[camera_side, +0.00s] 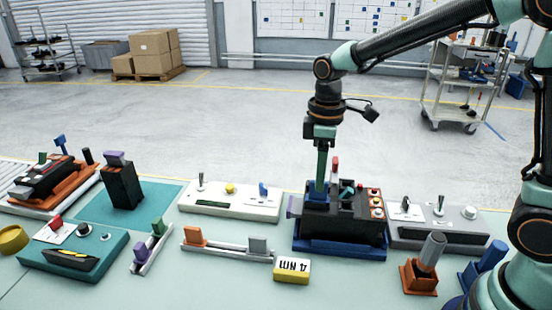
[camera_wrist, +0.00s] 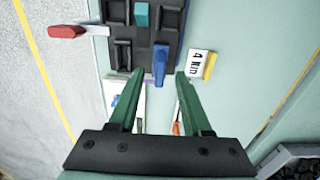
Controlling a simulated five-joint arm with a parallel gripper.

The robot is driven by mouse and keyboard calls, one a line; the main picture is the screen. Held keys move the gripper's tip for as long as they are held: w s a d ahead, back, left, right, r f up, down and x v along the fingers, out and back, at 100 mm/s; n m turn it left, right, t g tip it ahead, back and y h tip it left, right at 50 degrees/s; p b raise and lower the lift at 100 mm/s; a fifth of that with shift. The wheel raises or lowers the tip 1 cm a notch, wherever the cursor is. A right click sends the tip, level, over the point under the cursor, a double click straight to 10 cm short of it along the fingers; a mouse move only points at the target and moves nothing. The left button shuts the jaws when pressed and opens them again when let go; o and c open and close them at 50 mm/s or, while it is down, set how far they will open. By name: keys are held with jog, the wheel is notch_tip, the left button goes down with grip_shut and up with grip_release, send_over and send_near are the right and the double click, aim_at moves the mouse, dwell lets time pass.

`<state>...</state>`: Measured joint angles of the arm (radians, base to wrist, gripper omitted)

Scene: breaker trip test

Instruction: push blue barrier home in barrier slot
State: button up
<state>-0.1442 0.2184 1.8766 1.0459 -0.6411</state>
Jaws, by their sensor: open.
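The blue barrier (camera_wrist: 161,62) stands in the black breaker housing (camera_wrist: 122,57), near its edge in the wrist view. In the side view, a blue piece at the left of the housing (camera_side: 352,222), under my fingers, looks like this barrier (camera_side: 318,199). My gripper (camera_wrist: 160,76) is open, its green fingertips on either side of the barrier's near end, with gaps to both. My gripper (camera_side: 320,182) points straight down over the housing in the side view. The barrier slot is hidden, and I cannot tell how deep the barrier sits.
A red handle (camera_side: 335,167) rises behind my fingers; a teal lever (camera_wrist: 141,15) stands in the housing. A yellow block marked "4 Nm" (camera_side: 292,270) lies in front. A white panel (camera_side: 230,200) stands left and a grey panel (camera_side: 438,230) right.

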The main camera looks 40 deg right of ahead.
notch_tip(320, 180, up, 9)
dwell(0.3)
jog(key=shift+s+r, duration=0.1)
jog(key=shift+r, duration=0.05)
jog(key=s+d+f+m+t, duration=0.1)
jog(key=s+d+m+t, duration=0.4)
jog(key=s+m, duration=0.4)
jog(key=shift+s+d+t, duration=0.3)
jog(key=shift+s, duration=0.3)
